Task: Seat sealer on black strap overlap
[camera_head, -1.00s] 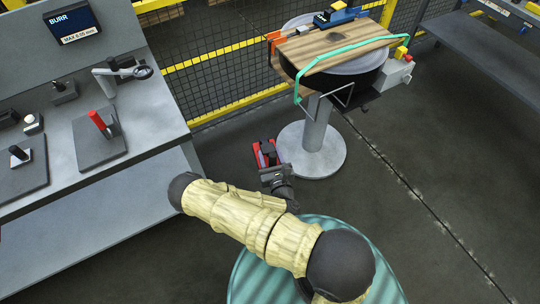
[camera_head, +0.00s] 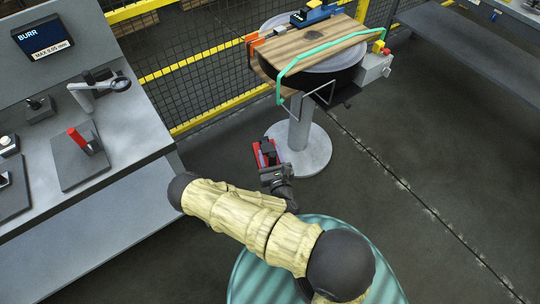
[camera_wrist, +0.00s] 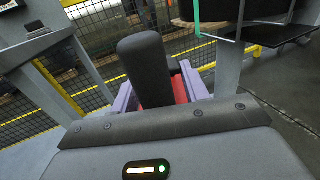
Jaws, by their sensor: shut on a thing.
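My gripper (camera_head: 272,170) is shut on a red tool with a black handle (camera_head: 265,152), which looks like the sealer. It hangs low in front of the round pedestal foot. In the wrist view the tool's black handle (camera_wrist: 146,68) stands between the purple-grey fingers, with red body behind. A wooden board (camera_head: 335,42) lies on top of the pedestal stand, up and to the right of my gripper. A green strap (camera_head: 300,62) runs along its front edge and bends down at the left. I cannot make out a black strap or its overlap.
A blue device (camera_head: 318,14) sits at the board's back edge. A wire bracket (camera_head: 318,92) juts below the board. A grey workbench (camera_head: 125,150) with a red-handled tool (camera_head: 77,138) stands at left. A yellow-framed mesh fence (camera_head: 190,60) is behind. Floor at right is clear.

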